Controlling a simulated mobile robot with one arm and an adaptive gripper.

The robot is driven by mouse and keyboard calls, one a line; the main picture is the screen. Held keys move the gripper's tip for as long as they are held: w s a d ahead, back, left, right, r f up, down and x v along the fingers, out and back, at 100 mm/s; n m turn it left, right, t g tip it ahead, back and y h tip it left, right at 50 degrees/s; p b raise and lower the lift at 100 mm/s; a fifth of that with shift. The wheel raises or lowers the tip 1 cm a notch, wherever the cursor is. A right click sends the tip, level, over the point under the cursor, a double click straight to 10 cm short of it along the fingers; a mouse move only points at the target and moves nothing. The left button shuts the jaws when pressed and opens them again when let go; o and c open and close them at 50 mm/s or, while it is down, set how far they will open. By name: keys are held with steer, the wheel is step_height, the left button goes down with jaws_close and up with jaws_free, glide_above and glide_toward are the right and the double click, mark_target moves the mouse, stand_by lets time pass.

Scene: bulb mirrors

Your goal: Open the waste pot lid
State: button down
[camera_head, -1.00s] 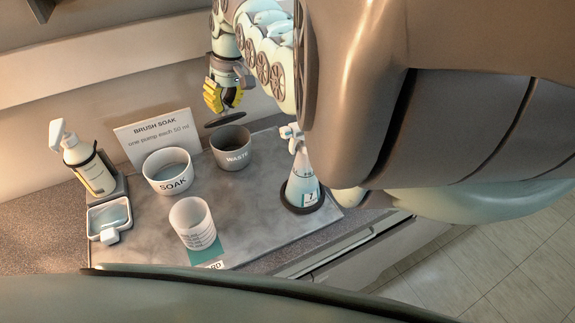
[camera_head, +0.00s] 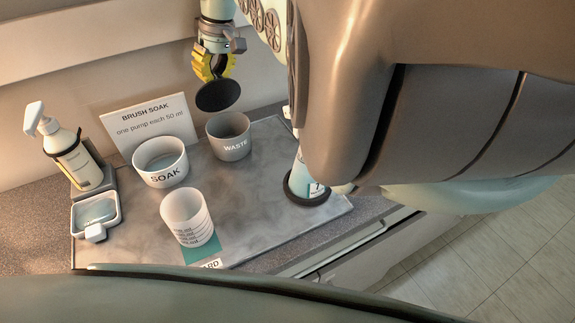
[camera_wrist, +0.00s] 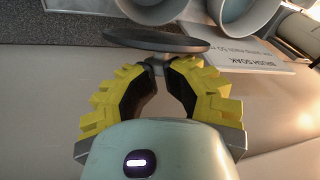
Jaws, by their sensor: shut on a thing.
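The grey waste pot (camera_head: 230,147), labelled WASTE, stands on the grey mat with its mouth uncovered. Its dark round lid (camera_head: 218,96) is in the air above and slightly left of the pot, tilted, apart from the rim. My gripper (camera_head: 215,76) with yellow fingers is shut on the lid from above. In the wrist view my fingertips (camera_wrist: 158,66) close on the lid's knob, with the lid's disc (camera_wrist: 158,41) just beyond them. The pot also shows in part at the top of the wrist view (camera_wrist: 152,10).
A white SOAK pot (camera_head: 160,172) stands left of the waste pot, with a BRUSH SOAK sign (camera_head: 147,118) behind it. A measuring cup (camera_head: 187,222), a pump bottle (camera_head: 75,160) and a spray bottle (camera_head: 305,180) in a dark ring stand around. The mat (camera_head: 255,215) has bare room at front right.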

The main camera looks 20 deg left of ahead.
steer(key=shift+w+d+f, duration=0.15)
steer(key=shift+d+f, duration=0.2)
steer(key=shift+f, duration=0.1)
steer(key=c, duration=1.1)
jaws_free()
steer(key=shift+d, duration=0.1)
steer(key=o, duration=0.4)
steer(key=shift+s, duration=0.2)
steer(key=shift+r, duration=0.1)
steer(key=shift+r+p, duration=0.15)
steer(key=shift+p, duration=0.15)
